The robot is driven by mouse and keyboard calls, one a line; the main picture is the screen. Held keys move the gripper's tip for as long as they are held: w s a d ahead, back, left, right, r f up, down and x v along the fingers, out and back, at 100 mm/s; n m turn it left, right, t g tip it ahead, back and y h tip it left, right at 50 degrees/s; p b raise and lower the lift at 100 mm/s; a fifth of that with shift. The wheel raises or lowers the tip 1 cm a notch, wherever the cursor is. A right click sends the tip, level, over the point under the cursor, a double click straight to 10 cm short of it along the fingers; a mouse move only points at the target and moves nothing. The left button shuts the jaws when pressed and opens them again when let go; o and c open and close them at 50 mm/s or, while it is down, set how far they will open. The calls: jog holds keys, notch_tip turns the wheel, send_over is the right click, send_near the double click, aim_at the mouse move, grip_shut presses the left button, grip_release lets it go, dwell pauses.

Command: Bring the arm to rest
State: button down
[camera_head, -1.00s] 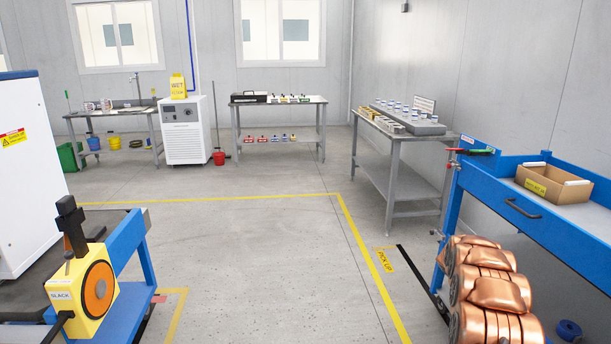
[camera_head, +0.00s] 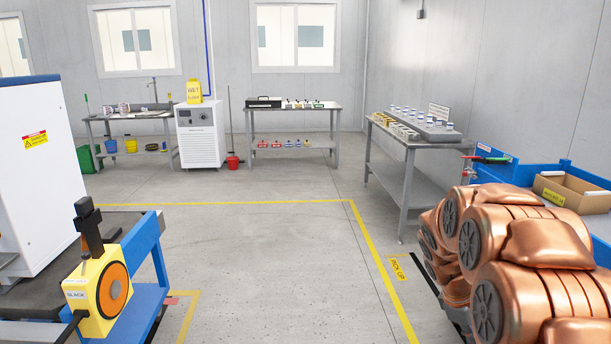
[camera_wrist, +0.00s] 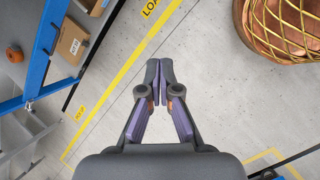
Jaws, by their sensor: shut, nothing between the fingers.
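My gripper (camera_wrist: 159,76) shows in the wrist view with its two dark fingertips together and nothing between them. It hangs over bare grey floor, apart from any object. My copper arm (camera_head: 510,250) is folded up at the lower right of the head view. The gripper itself does not show in the head view.
A blue bench (camera_head: 515,172) with a cardboard box (camera_head: 563,194) stands at right, partly behind my arm. A grey table (camera_head: 408,145) holds small parts. The middle floor (camera_head: 260,260) is clear.

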jog(key=s+a+r+m+g+y, duration=0.15)
jog(key=s+a+m, duration=0.25)
jog(key=s+a, duration=0.85)
jog(key=s+a+r+m+y, duration=0.2)
jog(key=s+a+m+y, duration=0.15)
jog(key=s+a, duration=0.9)
notch_tip(320, 180, up, 19)
jog(key=s+d+p, duration=0.2)
jog(key=p, duration=1.6)
jog(key=shift+t, duration=0.45)
